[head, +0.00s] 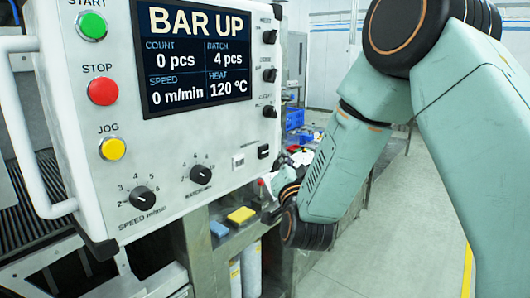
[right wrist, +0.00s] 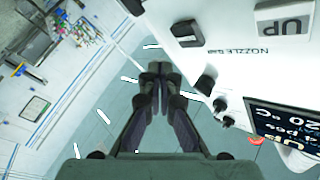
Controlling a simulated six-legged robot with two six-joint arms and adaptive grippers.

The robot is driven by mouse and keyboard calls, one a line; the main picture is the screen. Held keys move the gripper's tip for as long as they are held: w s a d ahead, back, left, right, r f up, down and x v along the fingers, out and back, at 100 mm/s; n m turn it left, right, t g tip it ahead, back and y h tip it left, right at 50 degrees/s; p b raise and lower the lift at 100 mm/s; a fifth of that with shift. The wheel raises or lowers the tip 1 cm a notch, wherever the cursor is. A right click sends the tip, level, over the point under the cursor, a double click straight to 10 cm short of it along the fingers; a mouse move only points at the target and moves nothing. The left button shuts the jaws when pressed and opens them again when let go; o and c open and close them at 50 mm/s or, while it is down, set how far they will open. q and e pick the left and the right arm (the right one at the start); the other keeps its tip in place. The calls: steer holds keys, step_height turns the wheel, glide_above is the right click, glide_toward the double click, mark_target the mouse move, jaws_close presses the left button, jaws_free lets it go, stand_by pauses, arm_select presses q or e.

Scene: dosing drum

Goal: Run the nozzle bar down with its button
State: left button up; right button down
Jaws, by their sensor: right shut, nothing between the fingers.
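The white control panel (head: 180,120) has a screen (head: 195,55) that reads BAR UP. At its lower right is a small black button (head: 263,151), beside a small white indicator (head: 238,162). My right gripper (head: 270,200) is low at the panel's right lower edge, partly hidden in the head view. In the right wrist view its fingers (right wrist: 160,68) are shut and empty, apart from the button. My left gripper is not in view.
Start (head: 91,26), stop (head: 103,91) and jog (head: 112,148) buttons line the panel's left. Dark knobs (head: 269,75) stand out along its right edge. A yellow block (head: 241,215) and a blue block (head: 219,229) lie below the panel. The floor at right is clear.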

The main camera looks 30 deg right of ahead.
steer(key=shift+s+d, duration=0.2)
steer(key=shift+s, duration=0.4)
steer(key=shift+s+d, duration=0.2)
steer(key=shift+s, duration=0.35)
steer(key=shift+w, duration=0.1)
steer(key=s+a+f+n+g+y+b, duration=0.2)
steer(key=s+a+f+n+g, duration=0.1)
steer(key=f, duration=0.7)
steer(key=s+a+f+n+g+y+b, duration=0.2)
steer(key=s+a+f+g, duration=0.1)
steer(key=f, duration=0.8)
steer(key=s+a+f+n+g+y+b, duration=0.2)
steer(key=s+a+f+n+y+b, duration=0.15)
steer(key=f, duration=0.65)
steer(key=s+a+f+n+g+b, duration=0.1)
steer(key=s+f+g+b, duration=0.4)
steer(key=s+f, duration=0.9)
steer(key=s+a+f+n+g+b, duration=0.2)
steer(key=s+f+g+b, duration=0.3)
steer(key=s+f, duration=0.9)
step_height(320, 180, down, 3)
steer(key=b, duration=0.3)
steer(key=shift+s+a, duration=0.35)
steer(key=shift+s, duration=0.05)
